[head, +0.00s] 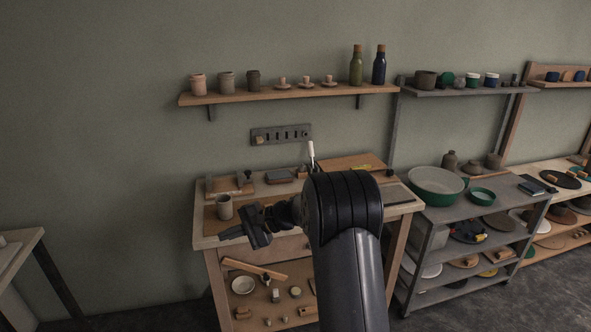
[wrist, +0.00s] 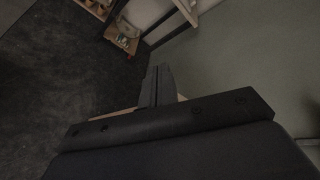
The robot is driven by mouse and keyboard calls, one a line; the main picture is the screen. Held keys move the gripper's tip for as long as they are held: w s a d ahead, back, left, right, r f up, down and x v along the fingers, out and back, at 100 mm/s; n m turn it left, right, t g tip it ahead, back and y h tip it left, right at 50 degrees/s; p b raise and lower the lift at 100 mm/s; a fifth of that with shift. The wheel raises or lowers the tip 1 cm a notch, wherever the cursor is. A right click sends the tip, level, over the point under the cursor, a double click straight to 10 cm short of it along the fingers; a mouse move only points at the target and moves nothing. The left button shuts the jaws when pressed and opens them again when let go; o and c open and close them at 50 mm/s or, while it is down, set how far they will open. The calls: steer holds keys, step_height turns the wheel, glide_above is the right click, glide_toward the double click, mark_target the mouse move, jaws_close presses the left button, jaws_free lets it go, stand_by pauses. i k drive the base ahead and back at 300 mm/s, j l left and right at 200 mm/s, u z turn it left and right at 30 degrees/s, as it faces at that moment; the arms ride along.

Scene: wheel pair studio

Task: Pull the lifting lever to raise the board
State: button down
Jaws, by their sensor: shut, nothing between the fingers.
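An upright white-tipped handle (head: 311,150), which looks like the lifting lever, stands at the back of the wooden workbench. A flat wooden board (head: 345,164) lies beside it at the back right of the bench. My arm hides part of the bench in front of both, including the lower part of the lever. My gripper (head: 232,234) is at the bench's front left edge, near a grey cup and well to the left of the lever. Its fingers (wrist: 158,84) are shut together and empty in the wrist view. Neither lever nor board can be made out there.
The grey cup (head: 224,207) stands on the workbench (head: 205,242) close to my gripper. A wall shelf (head: 290,92) with cups and bottles hangs above. A grey shelf unit (head: 437,213) with bowls stands right of the bench.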

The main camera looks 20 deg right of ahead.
mark_target(310, 150)
steer(key=i+l+z, duration=0.15)
steer(key=i+l, duration=0.25)
steer(key=i+l+z, duration=0.15)
steer(key=i+l, duration=0.2)
steer(key=i+l+z, duration=0.15)
steer(key=i+l, duration=0.15)
steer(key=i, duration=0.25)
steer(key=i+l+z, duration=0.15)
steer(key=i, duration=0.3)
steer(key=l, duration=0.1)
